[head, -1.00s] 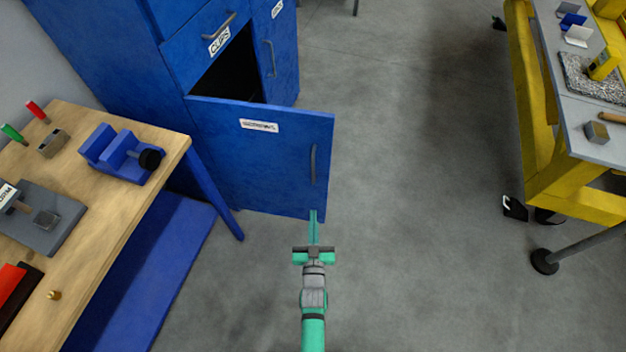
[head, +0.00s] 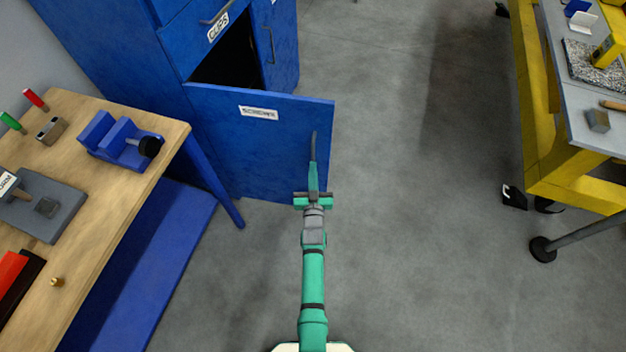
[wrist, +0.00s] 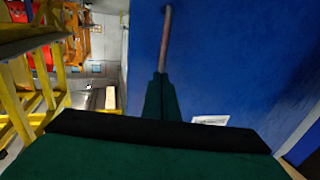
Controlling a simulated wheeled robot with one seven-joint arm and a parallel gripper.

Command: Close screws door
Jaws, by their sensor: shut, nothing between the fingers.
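The screws door (head: 255,150) is a blue cabinet door with a white "SCREWS" label (head: 258,113). It stands open, with the dark inside of the cabinet (head: 228,60) showing behind its top edge. Its grey bar handle (head: 313,146) is near the free right edge. My gripper (head: 313,178) is shut and empty, in front of the door at the lower end of the handle. In the wrist view the shut fingers (wrist: 160,90) point at the blue door face (wrist: 235,60), with the handle (wrist: 166,40) just past the tips. I cannot tell whether they touch.
A wooden workbench (head: 120,195) with a blue vise (head: 118,142) stands at the left, its blue leg (head: 213,180) near the door. A yellow workbench (head: 550,130) is at the right. The grey floor (head: 420,200) between them is clear.

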